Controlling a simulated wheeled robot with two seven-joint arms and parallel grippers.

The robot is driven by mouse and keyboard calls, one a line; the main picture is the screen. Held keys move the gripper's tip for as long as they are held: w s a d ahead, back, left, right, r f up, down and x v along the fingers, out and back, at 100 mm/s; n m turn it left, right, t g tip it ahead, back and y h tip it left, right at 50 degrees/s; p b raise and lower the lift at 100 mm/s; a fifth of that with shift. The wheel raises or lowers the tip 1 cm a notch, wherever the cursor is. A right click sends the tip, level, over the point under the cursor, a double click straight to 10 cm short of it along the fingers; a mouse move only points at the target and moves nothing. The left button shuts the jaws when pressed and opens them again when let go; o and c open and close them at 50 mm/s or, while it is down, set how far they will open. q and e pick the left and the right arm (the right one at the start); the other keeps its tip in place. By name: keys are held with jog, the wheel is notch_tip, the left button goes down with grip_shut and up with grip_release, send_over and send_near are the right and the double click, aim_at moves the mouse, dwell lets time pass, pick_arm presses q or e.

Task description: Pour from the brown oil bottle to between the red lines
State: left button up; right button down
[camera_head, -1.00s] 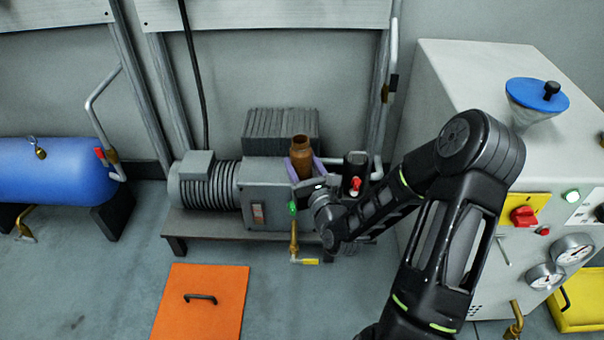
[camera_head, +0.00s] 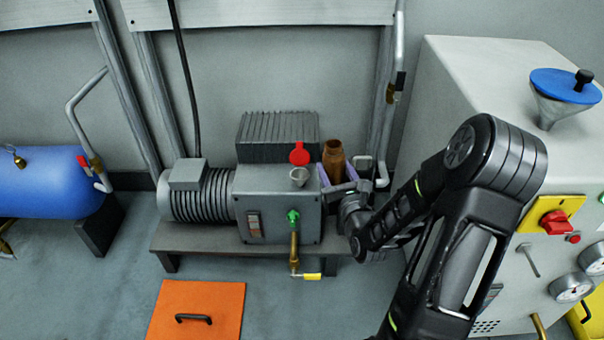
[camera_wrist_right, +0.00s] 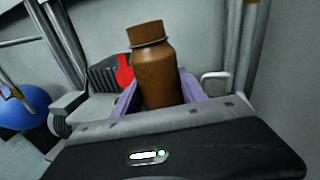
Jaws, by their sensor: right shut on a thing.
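The brown oil bottle (camera_head: 334,158) stands about upright in my right gripper (camera_head: 337,184), whose purple fingers are shut around it. In the right wrist view the bottle (camera_wrist_right: 158,72) sits between the purple fingers (camera_wrist_right: 160,98), its neck pointing up. The bottle is just right of the grey pump box (camera_head: 278,205). On top of the box is a small grey funnel-like filler opening (camera_head: 299,176) with a red round cap (camera_head: 299,154) standing behind it. The red lines cannot be made out. My left gripper is not in view.
The ribbed motor (camera_head: 202,192) and pump share a low bench (camera_head: 200,238). A brass valve with a yellow handle (camera_head: 306,276) hangs in front. An orange floor plate (camera_head: 198,312) lies ahead. A white cabinet (camera_head: 450,90) with a blue-lidded funnel (camera_head: 562,90) stands at right, a blue tank (camera_head: 45,185) at left.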

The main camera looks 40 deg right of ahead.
jog(key=shift+w+a+f+n+g, duration=0.15)
jog(key=shift+w+f+n+g, duration=0.1)
jog(key=shift+n+g, duration=0.25)
jog(key=shift+w+a+f+n+g+p, duration=0.2)
jog(key=shift+f+n+g+p, duration=0.15)
jog(key=shift+n+p, duration=0.4)
jog(key=shift+w+r+p, duration=0.1)
jog(key=shift+r+p, duration=0.2)
jog(key=shift+p, duration=0.05)
jog(key=shift+w+a+r+n+g+p, duration=0.2)
jog(key=shift+r+n+g+p, duration=0.15)
jog(key=shift+n+g+p, duration=0.45)
jog(key=p, duration=0.2)
jog(key=shift+w+a+r+n+g+p, duration=0.15)
jog(key=shift+w+r+n+g+p, duration=0.1)
jog(key=shift+r+n+g+p, duration=0.15)
jog(key=shift+f, duration=0.25)
jog(key=shift+n+g+p, duration=0.35)
jog(key=shift+p, duration=0.45)
jog(key=shift+s+d+f+n+g+h+b, duration=0.15)
jog(key=shift+f+n+g, duration=0.15)
jog(key=shift+f, duration=0.35)
jog(key=shift+s+d+f+n+g+h+b, duration=0.1)
jog(key=shift+f+n+g+h+b, duration=0.15)
jog(key=shift+f, duration=0.35)
